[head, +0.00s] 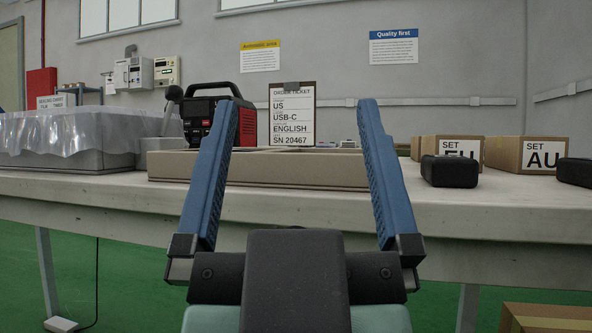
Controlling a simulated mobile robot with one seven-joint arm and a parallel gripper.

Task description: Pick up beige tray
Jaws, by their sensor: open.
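The beige tray (295,171) is a long, low box lying on the white table, in the middle of the head view. Its front wall faces me, and its inside is mostly hidden at this low angle. My gripper (298,108) is open, with its two blue fingers spread wide and pointing at the tray. The fingers overlap the tray's left and right parts in the picture. Nothing is between the fingertips, and I cannot tell how far they are from the tray.
A red and black power station (247,126) and an order ticket clipboard (293,118) stand behind the tray. A plastic-covered grey bin (60,160) is at left. Cardboard boxes marked EU (432,145) and AU (508,152) and a black block (449,171) are at right. The table's front edge (480,222) is clear.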

